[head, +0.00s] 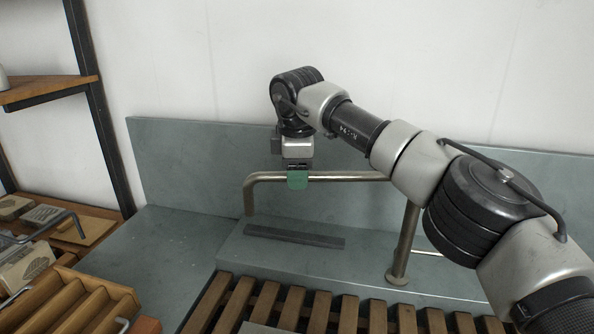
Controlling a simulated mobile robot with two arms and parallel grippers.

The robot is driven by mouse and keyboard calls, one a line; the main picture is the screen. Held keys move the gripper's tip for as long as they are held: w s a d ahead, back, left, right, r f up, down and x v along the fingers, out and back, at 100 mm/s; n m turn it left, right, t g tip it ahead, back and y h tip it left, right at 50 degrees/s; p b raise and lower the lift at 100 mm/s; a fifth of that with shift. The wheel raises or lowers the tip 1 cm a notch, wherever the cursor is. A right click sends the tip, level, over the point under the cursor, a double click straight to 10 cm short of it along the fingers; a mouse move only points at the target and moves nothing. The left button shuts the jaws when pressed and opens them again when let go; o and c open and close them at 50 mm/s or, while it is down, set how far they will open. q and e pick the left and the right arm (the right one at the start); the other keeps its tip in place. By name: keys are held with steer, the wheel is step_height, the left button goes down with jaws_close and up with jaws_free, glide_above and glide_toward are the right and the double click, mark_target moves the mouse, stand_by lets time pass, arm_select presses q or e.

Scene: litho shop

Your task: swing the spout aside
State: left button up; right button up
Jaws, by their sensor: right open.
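The spout (345,176) is a bent metal tube. It runs level from an upright post (404,240) on the right and turns down at its left end, above the grey stone ledge. My right gripper (297,179) points down at the spout's level part, nearer its left end. It is open, and a green finger pad shows in front of the tube. The far finger is hidden, and I cannot tell whether the pad touches the tube. My left gripper is out of view.
A dark flat bar (294,237) lies on the ledge under the spout. A wooden slatted rack (345,312) is in front. Wooden trays and blocks (62,300) stand at the left, below a shelf (48,88). The grey surface (165,250) between is clear.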

step_height(320, 180, up, 10)
steer(key=s, duration=0.2)
steer(key=shift+r, duration=0.25)
